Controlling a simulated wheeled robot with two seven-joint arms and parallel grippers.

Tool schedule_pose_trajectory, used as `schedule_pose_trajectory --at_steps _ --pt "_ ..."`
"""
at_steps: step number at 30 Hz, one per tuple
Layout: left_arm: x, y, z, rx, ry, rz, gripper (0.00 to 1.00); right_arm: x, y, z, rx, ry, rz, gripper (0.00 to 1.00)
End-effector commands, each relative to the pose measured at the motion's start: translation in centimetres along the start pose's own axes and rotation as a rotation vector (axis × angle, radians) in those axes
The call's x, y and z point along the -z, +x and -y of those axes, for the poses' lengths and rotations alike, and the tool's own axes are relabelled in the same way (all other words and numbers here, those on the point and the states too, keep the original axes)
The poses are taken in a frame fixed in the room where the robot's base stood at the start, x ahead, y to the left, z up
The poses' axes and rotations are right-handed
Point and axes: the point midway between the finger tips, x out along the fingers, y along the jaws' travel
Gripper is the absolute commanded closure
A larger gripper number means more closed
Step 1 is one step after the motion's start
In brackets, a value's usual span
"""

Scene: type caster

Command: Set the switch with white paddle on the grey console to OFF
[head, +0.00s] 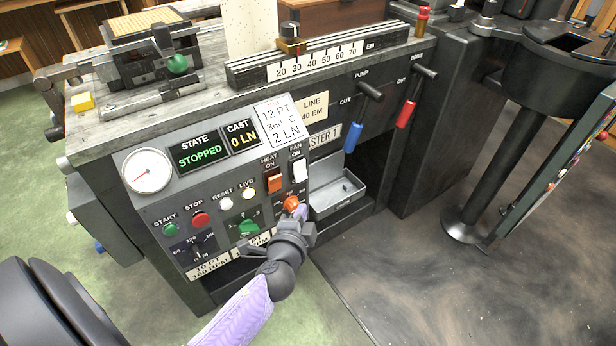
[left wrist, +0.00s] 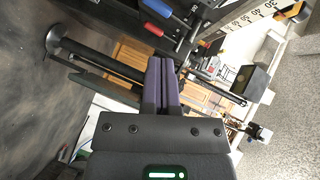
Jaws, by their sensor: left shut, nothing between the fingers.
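The grey console (head: 215,165) stands at centre left in the head view. Its switch with the white paddle (head: 298,171) is on the right side of the panel, under the label FAN ON. Which way the paddle is tilted is hard to tell. My left gripper (head: 301,211) is shut and empty, its purple fingers just below the white paddle and beside an orange knob (head: 291,203). A gap shows between fingers and paddle; contact with the knob cannot be told. The shut fingers also show in the left wrist view (left wrist: 162,82), where the switch is not seen. My right gripper is not in view.
An orange paddle switch (head: 274,183) labelled HEAT sits left of the white one. A green knob (head: 249,228) is lower left. A metal tray (head: 340,192) sticks out on the right. Blue (head: 353,137) and red (head: 405,114) lever handles hang farther right.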

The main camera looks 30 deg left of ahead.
Motion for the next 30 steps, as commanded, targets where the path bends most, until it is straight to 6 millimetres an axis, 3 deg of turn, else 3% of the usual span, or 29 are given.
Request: schedule_pose_trajectory --at_steps 8,21,30 --pt "0.0 1.0 -0.2 -0.002 0.001 0.0 1.0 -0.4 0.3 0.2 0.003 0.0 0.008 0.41" --pt "-0.2 10.3 -0.6 -0.004 0.001 0.002 1.0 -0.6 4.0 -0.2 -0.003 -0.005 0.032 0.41" --pt "-2.8 12.7 -0.3 -0.004 0.0 0.001 1.0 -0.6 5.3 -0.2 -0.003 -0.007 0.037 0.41"
